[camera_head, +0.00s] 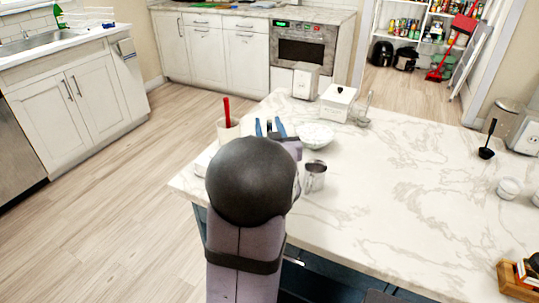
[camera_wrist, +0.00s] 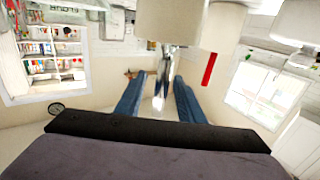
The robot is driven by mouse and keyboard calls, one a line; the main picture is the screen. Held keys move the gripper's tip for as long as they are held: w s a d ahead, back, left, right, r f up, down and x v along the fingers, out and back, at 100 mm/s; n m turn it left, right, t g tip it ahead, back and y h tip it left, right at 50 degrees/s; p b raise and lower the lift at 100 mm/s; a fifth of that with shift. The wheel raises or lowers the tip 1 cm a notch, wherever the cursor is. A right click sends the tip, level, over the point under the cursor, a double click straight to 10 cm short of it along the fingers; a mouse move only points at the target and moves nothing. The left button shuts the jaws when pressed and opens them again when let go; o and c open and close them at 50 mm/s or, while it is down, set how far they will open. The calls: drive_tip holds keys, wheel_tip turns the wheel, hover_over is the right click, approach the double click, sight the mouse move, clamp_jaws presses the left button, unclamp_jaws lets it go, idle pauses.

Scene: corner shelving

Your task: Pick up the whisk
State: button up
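My gripper (camera_head: 270,127) is over the near-left part of the marble island in the head view, its two blue fingers apart. In the wrist view, which looks upside down, my gripper (camera_wrist: 158,88) is open. A shiny, narrow metal thing (camera_wrist: 161,84) shows between the fingers, with gaps on both sides. It may be the whisk, but its shape is too unclear to tell. In the head view my arm hides part of the island, and I cannot make out a whisk for certain.
A white crock (camera_head: 228,130) with a red-handled utensil (camera_head: 227,110) stands left of my gripper. A white bowl (camera_head: 315,135), metal cup (camera_head: 315,178) and lidded white box (camera_head: 338,102) stand to its right.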

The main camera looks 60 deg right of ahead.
drive_tip(key=shift+w+d, duration=0.45)
drive_tip(key=shift+d, duration=0.15)
clamp_jaws()
drive_tip(key=shift+r, duration=0.1)
